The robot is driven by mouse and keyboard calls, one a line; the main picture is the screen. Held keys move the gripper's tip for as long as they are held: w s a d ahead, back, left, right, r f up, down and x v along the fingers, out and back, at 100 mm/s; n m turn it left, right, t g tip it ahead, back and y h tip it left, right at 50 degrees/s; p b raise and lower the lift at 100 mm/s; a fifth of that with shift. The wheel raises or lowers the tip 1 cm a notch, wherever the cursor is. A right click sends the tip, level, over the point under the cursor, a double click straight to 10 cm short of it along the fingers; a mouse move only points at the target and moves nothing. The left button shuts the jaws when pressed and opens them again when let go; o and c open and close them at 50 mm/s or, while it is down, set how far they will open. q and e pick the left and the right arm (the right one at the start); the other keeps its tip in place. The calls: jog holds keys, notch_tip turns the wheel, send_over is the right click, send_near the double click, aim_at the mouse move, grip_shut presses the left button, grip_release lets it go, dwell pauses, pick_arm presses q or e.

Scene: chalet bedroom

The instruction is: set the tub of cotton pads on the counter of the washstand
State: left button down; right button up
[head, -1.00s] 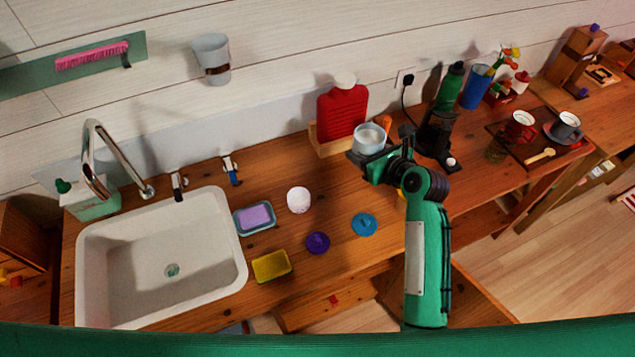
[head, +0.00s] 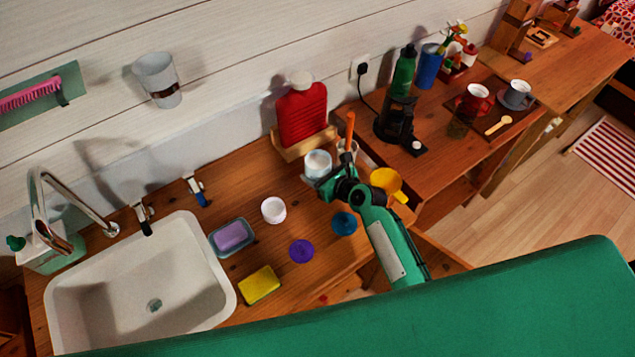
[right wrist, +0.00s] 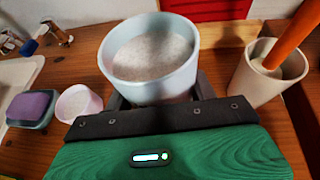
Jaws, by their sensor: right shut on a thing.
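The tub of cotton pads (head: 318,163) is a pale, round, open tub with white contents. My right gripper (head: 322,180) is shut on it, over the back right part of the washstand's wooden counter (head: 240,170). In the right wrist view the tub (right wrist: 150,75) stands upright between the fingers. I cannot tell whether its base touches the counter. My left gripper is not in view.
A red hot-water bottle (head: 302,115) in a wooden holder stands behind the tub. A cup with an orange handle in it (right wrist: 262,80) is close on the right. A white cup (head: 273,210), blue disc (head: 344,223), purple disc (head: 301,251) and yellow mug (head: 386,183) are nearby. The sink (head: 140,285) is at left.

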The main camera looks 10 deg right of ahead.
jog(key=shift+f+b, duration=0.35)
jog(key=shift+f, duration=2.35)
jog(key=shift+f, duration=0.1)
jog(key=o, duration=1.1)
jog(key=b+v, duration=0.1)
jog(key=v, duration=1.1)
